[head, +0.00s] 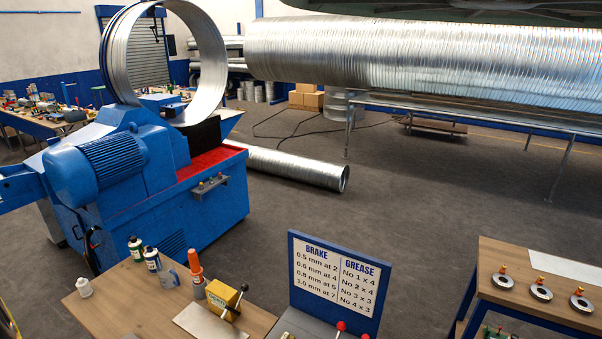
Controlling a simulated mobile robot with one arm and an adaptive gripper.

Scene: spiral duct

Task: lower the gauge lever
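A small yellow block (222,296) stands on the near wooden bench. A dark lever (238,303) with a black ball knob slants up from its right side. The printing on the block is too small to read surely, so I cannot tell if it is the gauge. A bare grey metal sheet (211,322) lies just in front of the block. Two red-knobbed levers (341,327) show partly at the bottom edge, below the white sign board. My gripper is not in view.
The wooden bench (125,300) also holds bottles (152,259) and an orange cone-shaped tube (195,268). The blue-framed sign (338,283) stands to the right. A blue duct machine (150,190) is behind. A side table (520,268) carries round flanges (541,293). Open floor (430,220) lies between.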

